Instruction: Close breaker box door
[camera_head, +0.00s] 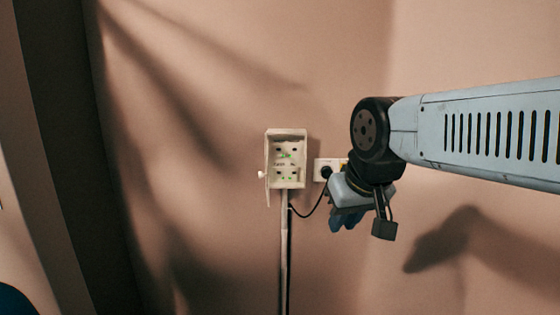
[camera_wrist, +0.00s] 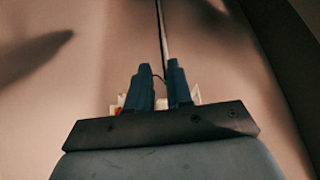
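The breaker box (camera_head: 289,163) is a small cream box on the wall, left of my gripper in the head view. Its front is open and shows dark and green parts inside. Its door (camera_head: 267,158) stands swung out at the left side, seen nearly edge-on, with a pale knob (camera_head: 262,174). My gripper (camera_head: 347,220) points toward the wall, right of and slightly below the box, apart from it. In the wrist view its two blue fingers (camera_wrist: 160,66) stand apart with nothing between them. Pale pieces behind the fingers are mostly hidden there.
A white wall socket (camera_head: 321,165) with a black plug sits between the box and my gripper. A black cable and a pale conduit (camera_head: 284,245) run below the box. A dark upright strip (camera_head: 70,160) stands at the left. The wall left of the box is clear.

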